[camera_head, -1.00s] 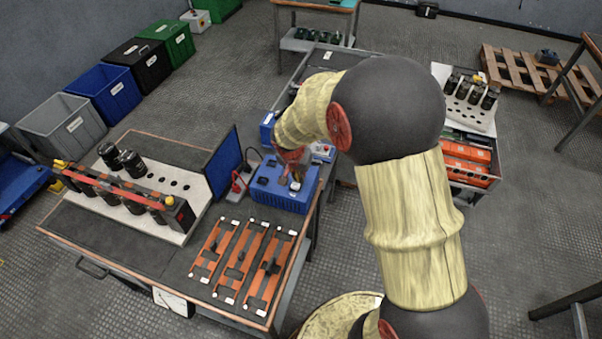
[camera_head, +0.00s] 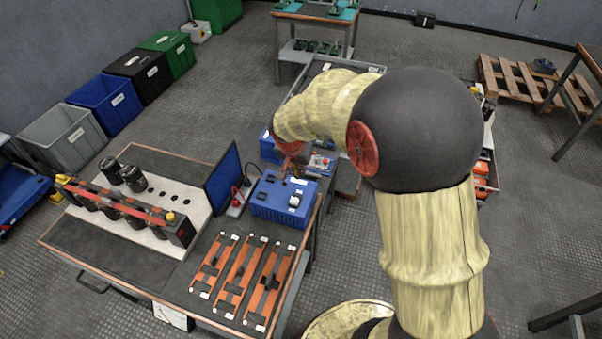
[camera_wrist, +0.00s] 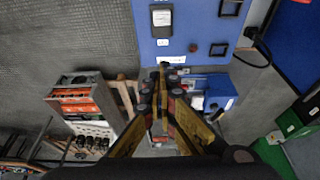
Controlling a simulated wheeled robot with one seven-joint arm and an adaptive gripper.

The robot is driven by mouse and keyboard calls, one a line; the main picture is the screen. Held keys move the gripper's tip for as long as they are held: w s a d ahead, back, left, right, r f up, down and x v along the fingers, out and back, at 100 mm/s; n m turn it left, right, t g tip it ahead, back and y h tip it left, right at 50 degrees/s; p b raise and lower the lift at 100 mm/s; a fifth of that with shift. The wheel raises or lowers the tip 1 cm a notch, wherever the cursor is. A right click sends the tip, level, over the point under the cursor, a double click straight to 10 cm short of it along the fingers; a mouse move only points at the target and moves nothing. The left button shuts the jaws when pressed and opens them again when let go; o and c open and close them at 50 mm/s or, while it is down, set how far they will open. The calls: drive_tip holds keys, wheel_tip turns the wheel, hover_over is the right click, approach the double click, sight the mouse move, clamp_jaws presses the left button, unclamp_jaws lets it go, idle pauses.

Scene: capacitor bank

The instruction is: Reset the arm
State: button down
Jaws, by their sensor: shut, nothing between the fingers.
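My gripper shows in the wrist view (camera_wrist: 165,95), where its two fingers are shut together with nothing between them. In the head view my arm, in its pale yellow cover, reaches over the far right corner of the workbench (camera_head: 85,235). There the gripper (camera_head: 297,178) is small and partly hidden. It is above or beside the far edge of the blue box-shaped device (camera_head: 272,205); I cannot tell if they touch. The device's blue top panel, with sockets and a switch, also fills the top of the wrist view (camera_wrist: 190,25).
The bench also carries a white capacitor rack (camera_head: 195,205), a dark blue screen (camera_head: 222,180) and orange busbars (camera_head: 238,275). Grey, blue, black and green bins line the wall, including the blue bin (camera_head: 105,97). A cart with orange drawers (camera_wrist: 85,100) stands beyond, beside a wooden pallet (camera_head: 520,85).

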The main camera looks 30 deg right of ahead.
drive_tip(key=shift+s+a+r, duration=0.1)
drive_tip(key=shift+r, duration=0.3)
idle(0.3)
drive_tip(key=s+a+r+n+g, duration=0.2)
drive_tip(key=s+n, duration=0.3)
drive_tip(key=s, duration=0.5)
drive_tip(key=s+a+r+n+t+y, duration=0.1)
drive_tip(key=s+a+r+n+t, duration=0.1)
drive_tip(key=s+r, duration=0.5)
drive_tip(key=s+a+r+n+t+y, duration=0.1)
drive_tip(key=s+a+r+n+t, duration=0.1)
drive_tip(key=s+a+r, duration=0.3)
drive_tip(key=s+r+t, duration=0.1)
drive_tip(key=s+r, duration=0.2)
drive_tip(key=r, duration=0.1)
drive_tip(key=shift+s+r+y, duration=0.2)
drive_tip(key=shift+r+y, duration=0.05)
drive_tip(key=shift+y, duration=0.05)
